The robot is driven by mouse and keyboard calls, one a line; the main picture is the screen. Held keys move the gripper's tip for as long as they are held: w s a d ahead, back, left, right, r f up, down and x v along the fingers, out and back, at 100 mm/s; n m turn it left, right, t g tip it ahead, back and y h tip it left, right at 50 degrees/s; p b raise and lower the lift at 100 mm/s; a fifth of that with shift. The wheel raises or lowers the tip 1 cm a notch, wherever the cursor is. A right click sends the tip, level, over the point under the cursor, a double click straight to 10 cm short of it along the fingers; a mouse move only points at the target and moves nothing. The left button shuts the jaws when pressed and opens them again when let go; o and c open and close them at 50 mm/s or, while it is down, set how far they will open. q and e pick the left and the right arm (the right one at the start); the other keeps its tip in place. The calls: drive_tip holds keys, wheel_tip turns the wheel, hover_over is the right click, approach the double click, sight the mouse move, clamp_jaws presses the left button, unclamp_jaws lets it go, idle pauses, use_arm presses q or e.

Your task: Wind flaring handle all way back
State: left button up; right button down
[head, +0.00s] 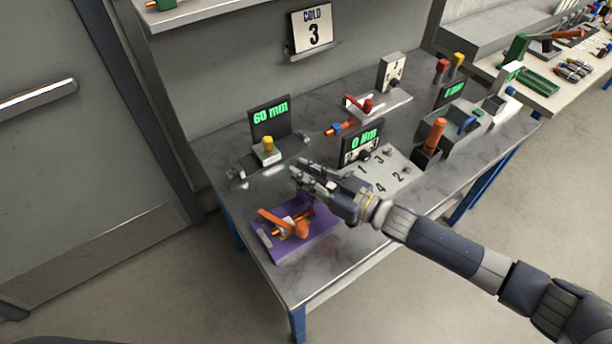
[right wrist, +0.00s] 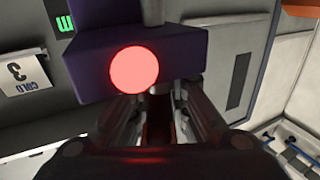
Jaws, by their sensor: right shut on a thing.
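The orange flaring handle (head: 276,220) sits with other orange parts on a purple base (head: 264,243) at the bench's front left. My right gripper (head: 300,174) is above and behind it, apart from the orange parts in the picture. In the right wrist view, a dark purple block (right wrist: 90,76) with a glowing red disc (right wrist: 134,70) is at the fingertips. The right gripper is shut on it, but the contact is mostly hidden. A grey rod (right wrist: 152,12) extends from the block. My left gripper is not in view.
Behind stand a "60 mm" display (head: 269,116) and a small fixture with a yellow knob (head: 268,144). The bench's front left corner (head: 292,285) is clear.

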sight(318, 177)
drive_tip(key=shift+f+n+g+y+b, duration=0.15)
drive_tip(key=shift+n+g+y+b, duration=0.45)
drive_tip(key=shift+n+g+b, duration=0.4)
drive_tip(key=shift+s+r+n+g+h+b, duration=0.1)
drive_tip(key=shift+s+n+g+b, duration=0.3)
drive_tip(key=shift+n+g+b, duration=1.75)
drive_tip(key=shift+s+r+n+g+h+b, duration=0.1)
drive_tip(key=shift+s+n+g+b, duration=0.3)
drive_tip(key=shift+n+g+b, duration=1.75)
drive_tip(key=shift+s+n+g+h+b, duration=0.1)
drive_tip(key=shift+s+n+g+b, duration=0.45)
drive_tip(key=shift+g+b, duration=3)
drive_tip(key=shift+w, duration=0.15)
drive_tip(key=c, duration=1.6)
unclamp_jaws()
drive_tip(key=shift+a, duration=0.1)
drive_tip(key=shift+o, duration=0.2)
drive_tip(key=shift+w+d, duration=0.2)
drive_tip(key=shift+d, duration=0.1)
drive_tip(key=shift+v, duration=3.4)
